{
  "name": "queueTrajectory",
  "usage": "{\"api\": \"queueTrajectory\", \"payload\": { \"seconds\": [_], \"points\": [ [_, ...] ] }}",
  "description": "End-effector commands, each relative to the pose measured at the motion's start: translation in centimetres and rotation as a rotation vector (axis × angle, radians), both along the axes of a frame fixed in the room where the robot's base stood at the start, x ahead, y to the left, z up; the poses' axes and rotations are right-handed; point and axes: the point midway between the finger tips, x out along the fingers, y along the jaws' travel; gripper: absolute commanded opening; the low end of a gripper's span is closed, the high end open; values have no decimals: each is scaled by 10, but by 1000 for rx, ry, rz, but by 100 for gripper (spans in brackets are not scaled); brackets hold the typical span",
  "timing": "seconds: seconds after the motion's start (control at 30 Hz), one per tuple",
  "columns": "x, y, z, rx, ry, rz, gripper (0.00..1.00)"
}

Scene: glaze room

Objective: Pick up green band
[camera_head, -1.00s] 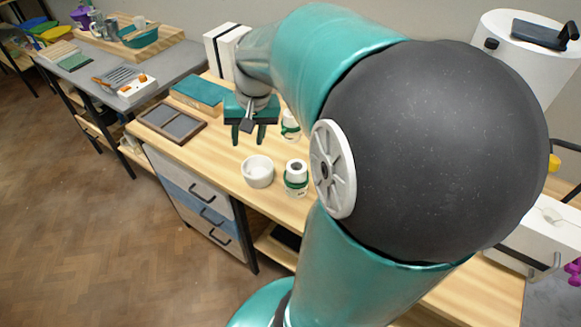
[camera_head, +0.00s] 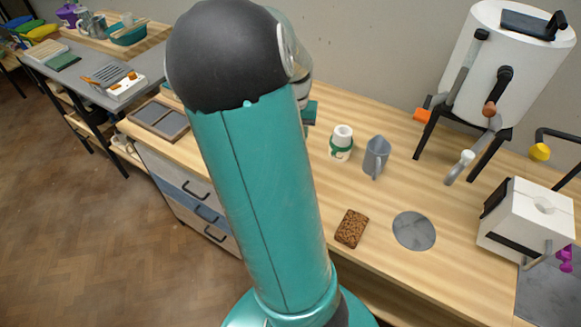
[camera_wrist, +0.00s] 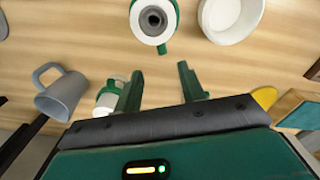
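In the head view a white jar (camera_head: 342,133) stands upright on the wooden bench with a green band (camera_head: 340,152) around it. In the wrist view a jar with a green band (camera_wrist: 105,88) shows beside my left finger, which partly covers it. A second white jar (camera_wrist: 139,22) with green around it stands at the top of the wrist view; in the head view my arm hides it. My gripper (camera_wrist: 161,82) is open, with nothing between its two green fingers. In the head view my arm hides most of the gripper; a small teal part shows left of the jar.
A grey jug (camera_head: 376,157) stands just right of the banded jar. A white bowl (camera_wrist: 231,17) is at the upper right of the wrist view. A brown sponge-like block (camera_head: 352,228), a grey disc (camera_head: 414,231) and a white kiln-like drum (camera_head: 500,65) are on the bench. Bare wood lies between them.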

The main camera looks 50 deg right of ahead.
Motion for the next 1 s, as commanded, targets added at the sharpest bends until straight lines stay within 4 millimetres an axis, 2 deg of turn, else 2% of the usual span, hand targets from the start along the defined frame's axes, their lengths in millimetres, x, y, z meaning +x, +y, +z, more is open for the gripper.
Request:
{"api": "queueTrajectory", "payload": {
  "seconds": [0.1,0.27,0.6,0.87,1.0],
  "points": [
    [0,0,-17,0,1,-1,40],
    [0,1,-28,1,0,1,40],
    [1,5,-73,0,0,-2,40],
    [2,5,-76,-1,-2,0,40],
    [2,5,-76,-1,-2,0,14]
  ]
}}
